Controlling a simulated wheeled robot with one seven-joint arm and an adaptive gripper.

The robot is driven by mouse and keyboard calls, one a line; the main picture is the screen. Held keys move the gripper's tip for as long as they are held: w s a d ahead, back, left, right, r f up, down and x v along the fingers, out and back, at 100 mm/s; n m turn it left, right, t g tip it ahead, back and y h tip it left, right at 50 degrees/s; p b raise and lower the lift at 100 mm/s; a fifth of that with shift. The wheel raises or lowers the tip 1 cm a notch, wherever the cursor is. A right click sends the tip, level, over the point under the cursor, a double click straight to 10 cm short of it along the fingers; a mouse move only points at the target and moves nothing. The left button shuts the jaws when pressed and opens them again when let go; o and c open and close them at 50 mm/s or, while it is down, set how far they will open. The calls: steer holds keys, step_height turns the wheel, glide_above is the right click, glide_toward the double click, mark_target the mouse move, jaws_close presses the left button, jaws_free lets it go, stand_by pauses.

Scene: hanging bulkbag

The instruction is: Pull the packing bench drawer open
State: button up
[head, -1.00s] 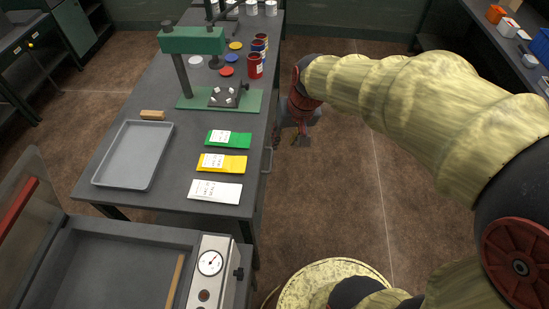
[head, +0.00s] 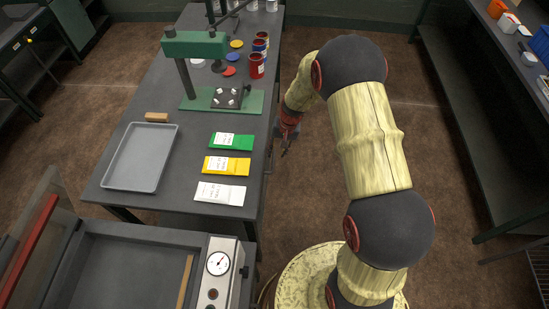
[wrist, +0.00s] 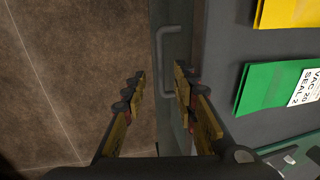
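The packing bench (head: 180,160) has a dark grey top and runs along the left of the head view. Its drawer front (wrist: 183,48) is a narrow grey-green face below the bench edge in the wrist view; it looks close under the edge, with no gap visible. The drawer handle (wrist: 163,42) is a grey bar pull on that face. My gripper (wrist: 159,78) is open and empty, its fingers either side of the line to the handle, which lies ahead of the tips and appears apart from them. In the head view my gripper (head: 286,148) hangs beside the bench's right edge.
Green (head: 231,142), yellow (head: 227,166) and white (head: 220,193) packets lie near the bench edge. A grey tray (head: 141,157) and green press (head: 222,101) stand on the bench. The floor right of the bench is clear up to another bench (head: 500,110).

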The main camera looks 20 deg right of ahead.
mark_target(274, 158)
steer(key=f, duration=0.4)
steer(key=a+f+b, duration=0.1)
steer(key=shift+w+f, duration=0.2)
steer(key=shift+f, duration=0.2)
steer(key=shift+c, duration=1.3)
jaws_close()
